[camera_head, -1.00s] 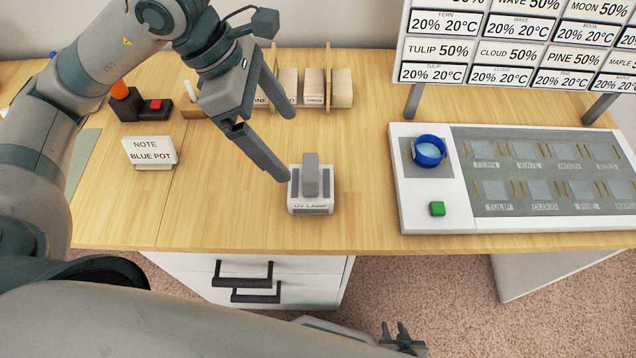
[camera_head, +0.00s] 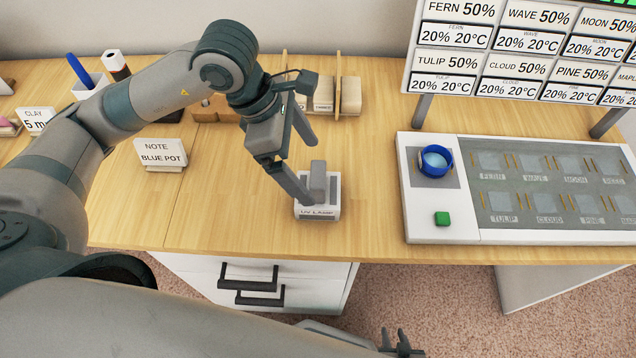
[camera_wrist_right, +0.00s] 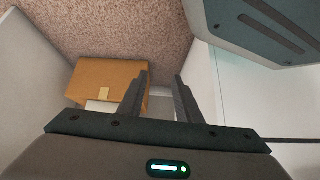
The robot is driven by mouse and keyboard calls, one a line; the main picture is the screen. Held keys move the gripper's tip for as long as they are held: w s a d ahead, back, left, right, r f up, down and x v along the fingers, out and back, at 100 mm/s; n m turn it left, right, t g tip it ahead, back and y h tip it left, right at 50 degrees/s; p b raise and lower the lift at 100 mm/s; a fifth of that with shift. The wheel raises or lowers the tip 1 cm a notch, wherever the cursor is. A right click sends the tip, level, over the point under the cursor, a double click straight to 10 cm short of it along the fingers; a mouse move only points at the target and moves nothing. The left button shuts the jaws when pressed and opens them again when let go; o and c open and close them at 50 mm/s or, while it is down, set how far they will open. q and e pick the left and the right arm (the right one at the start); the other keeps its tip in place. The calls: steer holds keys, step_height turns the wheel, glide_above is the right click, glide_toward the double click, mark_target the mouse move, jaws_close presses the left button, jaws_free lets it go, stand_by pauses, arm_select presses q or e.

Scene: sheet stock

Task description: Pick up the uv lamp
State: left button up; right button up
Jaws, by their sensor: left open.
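The UV lamp (camera_head: 318,212) is a white block labelled "UV LAMP" with an upright grey handle, standing near the table's front edge in the head view. My left gripper (camera_head: 308,170) is open and points down at the lamp. One finger is just left of the handle and the other is behind it, above the table. I cannot tell whether either finger touches the handle. My right gripper (camera_head: 400,345) shows at the bottom of the head view, below table height. In the right wrist view its fingers (camera_wrist_right: 160,95) are apart with nothing between them.
A white panel (camera_head: 440,215) with a blue round pot (camera_head: 436,160) and a green button (camera_head: 442,218) is to the right. A "NOTE BLUE POT" card (camera_head: 160,155) stands left. A cardboard box (camera_wrist_right: 100,82) shows below my right gripper. Table between lamp and panel is clear.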

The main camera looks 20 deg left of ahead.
mark_target(314, 175)
arm_select(q)
steer(key=x, duration=0.4)
steer(key=shift+d+p, duration=0.1)
steer(key=shift+p, duration=0.25)
steer(key=shift+w+d+f, duration=0.1)
steer(key=shift+d+f, duration=0.05)
steer(key=shift+f, duration=0.35)
arm_select(e)
steer(key=s, duration=0.1)
steer(key=s+d+f, duration=0.1)
steer(key=s+g, duration=0.1)
steer(key=shift+d+f, duration=0.3)
steer(key=shift+d, duration=0.1)
steer(key=shift+r, duration=0.1)
